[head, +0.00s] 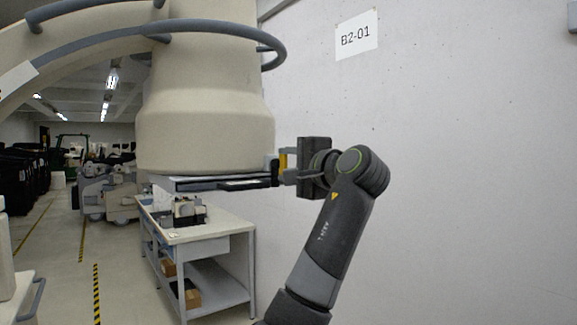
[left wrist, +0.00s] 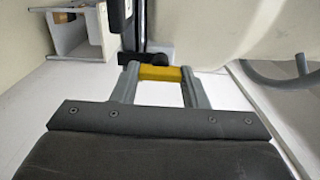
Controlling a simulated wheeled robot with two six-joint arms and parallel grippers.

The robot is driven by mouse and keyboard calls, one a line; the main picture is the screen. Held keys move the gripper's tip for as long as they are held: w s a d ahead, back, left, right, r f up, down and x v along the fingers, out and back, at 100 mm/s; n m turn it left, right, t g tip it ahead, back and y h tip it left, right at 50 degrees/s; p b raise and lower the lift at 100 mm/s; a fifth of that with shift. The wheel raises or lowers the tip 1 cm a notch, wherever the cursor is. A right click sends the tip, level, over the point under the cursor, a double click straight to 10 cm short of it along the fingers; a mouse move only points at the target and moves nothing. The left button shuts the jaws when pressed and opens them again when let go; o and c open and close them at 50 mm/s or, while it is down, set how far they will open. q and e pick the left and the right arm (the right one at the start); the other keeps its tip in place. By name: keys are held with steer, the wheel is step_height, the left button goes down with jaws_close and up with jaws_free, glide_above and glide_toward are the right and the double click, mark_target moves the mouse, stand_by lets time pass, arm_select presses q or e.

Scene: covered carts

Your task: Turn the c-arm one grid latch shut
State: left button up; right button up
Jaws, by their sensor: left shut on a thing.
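The C-arm's large cream housing (head: 205,100) hangs at the upper left of the head view. A dark flat grid plate (head: 215,184) sits under its lower rim. The yellow latch (head: 283,160) is at the right end of that plate, partly hidden by my gripper. In the left wrist view the yellow latch (left wrist: 160,73) lies across between my two grey fingers. My left gripper (head: 282,168) comes from the right and is shut on the latch; its fingers also show in the left wrist view (left wrist: 160,80). My right gripper is not in view.
A white wall with a B2-01 sign (head: 356,36) stands close behind my arm. A curved blue-grey rail (head: 225,27) rings the upper housing. Open floor with striped tape lies to the left.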

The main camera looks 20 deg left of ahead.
arm_select(q)
steer(key=o, duration=1)
steer(key=shift+s+d+f+b, duration=0.1)
steer(key=shift+s+d+b, duration=0.3)
steer(key=shift+d, duration=0.1)
steer(key=b+v, duration=0.6)
steer(key=v, duration=1)
steer(key=shift+d, duration=0.15)
